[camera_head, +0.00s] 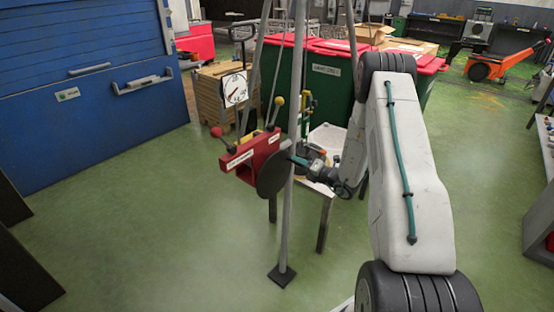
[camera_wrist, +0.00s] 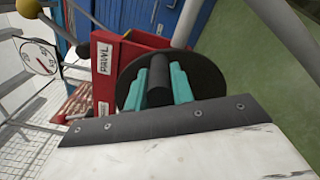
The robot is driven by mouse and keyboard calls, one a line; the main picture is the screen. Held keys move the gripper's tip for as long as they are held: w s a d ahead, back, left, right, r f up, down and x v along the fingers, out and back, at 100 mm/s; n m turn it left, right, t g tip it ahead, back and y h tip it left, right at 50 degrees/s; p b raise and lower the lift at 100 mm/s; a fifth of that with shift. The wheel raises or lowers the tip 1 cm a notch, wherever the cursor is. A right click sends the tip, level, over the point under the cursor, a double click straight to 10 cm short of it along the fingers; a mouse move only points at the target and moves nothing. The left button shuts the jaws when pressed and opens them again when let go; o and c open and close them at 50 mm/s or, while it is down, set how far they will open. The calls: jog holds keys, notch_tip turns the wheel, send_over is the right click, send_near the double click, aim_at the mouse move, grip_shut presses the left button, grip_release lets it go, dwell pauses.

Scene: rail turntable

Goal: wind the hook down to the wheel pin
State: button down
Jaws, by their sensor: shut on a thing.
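A red winch box (camera_head: 256,155) with white labels is mounted on the grey tripod legs. A dark round disc (camera_head: 273,174) sits on its near side. My gripper (camera_head: 299,158) reaches the disc from the right. In the wrist view its teal fingers are shut on a black cylindrical handle (camera_wrist: 159,75) that stands out from the dark disc (camera_wrist: 128,82). Two levers rise from the box, one with a red knob (camera_head: 216,132) and one with a yellow knob (camera_head: 279,101). A label reading PAWL (camera_wrist: 104,58) shows on the box. I cannot make out the hook or wheel pin.
A tripod leg (camera_head: 286,220) stands on a dark foot close by my gripper. A white dial (camera_head: 234,89) is behind the winch. A small table (camera_head: 325,205) stands under my gripper. Red-lidded green bins (camera_head: 322,75) are behind. Green floor is clear at front left.

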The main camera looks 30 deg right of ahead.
aim_at(284, 154)
jog(key=shift+s+a+r+n, duration=0.1)
jog(key=shift+a+r+n, duration=0.25)
jog(key=shift+n, duration=0.25)
jog(key=shift+s+a+r+n, duration=0.1)
jog(key=shift+a+r+n, duration=0.1)
jog(key=shift+r+n, duration=0.3)
jog(key=shift+a+r+n, duration=0.2)
jog(key=shift+a+n, duration=0.05)
jog(key=shift+n, duration=0.35)
jog(key=shift+s+a+r+n, duration=0.2)
jog(key=shift+a+r+n, duration=0.15)
jog(key=shift+n, duration=0.35)
jog(key=shift+a, duration=0.15)
jog(key=shift+a+r+n, duration=0.1)
jog(key=shift+n, duration=0.2)
jog(key=c, duration=1)
grip_release()
jog(key=shift+s, duration=0.1)
